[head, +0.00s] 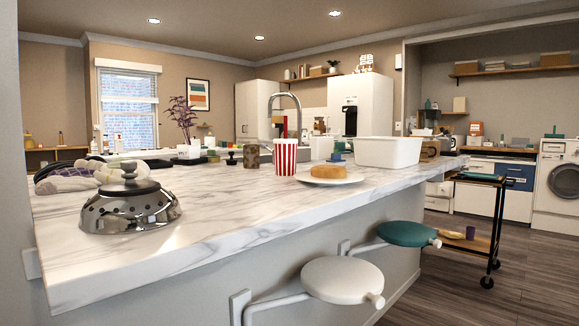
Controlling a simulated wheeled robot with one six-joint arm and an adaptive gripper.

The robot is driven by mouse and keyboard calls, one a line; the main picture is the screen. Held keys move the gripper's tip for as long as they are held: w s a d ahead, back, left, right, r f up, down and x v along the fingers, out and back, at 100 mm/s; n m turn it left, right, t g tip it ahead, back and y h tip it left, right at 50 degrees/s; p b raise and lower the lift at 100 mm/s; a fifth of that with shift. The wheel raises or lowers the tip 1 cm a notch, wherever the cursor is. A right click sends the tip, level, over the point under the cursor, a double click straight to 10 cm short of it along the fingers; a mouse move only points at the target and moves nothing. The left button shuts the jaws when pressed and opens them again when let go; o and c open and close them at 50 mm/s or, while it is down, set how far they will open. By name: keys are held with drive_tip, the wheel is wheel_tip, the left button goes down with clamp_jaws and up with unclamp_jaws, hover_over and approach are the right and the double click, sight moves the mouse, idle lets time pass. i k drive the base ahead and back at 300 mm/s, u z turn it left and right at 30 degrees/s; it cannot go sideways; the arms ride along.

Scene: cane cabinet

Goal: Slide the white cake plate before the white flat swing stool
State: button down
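The white cake plate (303,178) lies flat on the marble counter near its front edge, right of the picture's middle. A golden-brown cake or bun (328,172) sits on it. The white flat swing stool (342,278) has a round seat below counter height, carried on a white arm from the counter's front panel. My gripper is not in view.
A red-striped cup (285,158) stands just left of the plate, with a white tub (388,152) behind right. A shiny metal domed pot (129,210) stands at the left. The marble counter (215,225) is clear between pot and plate. A teal swing stool (408,234) is at right.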

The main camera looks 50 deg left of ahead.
sight(324, 175)
drive_tip(key=k, duration=0.1)
drive_tip(key=u, duration=1.15)
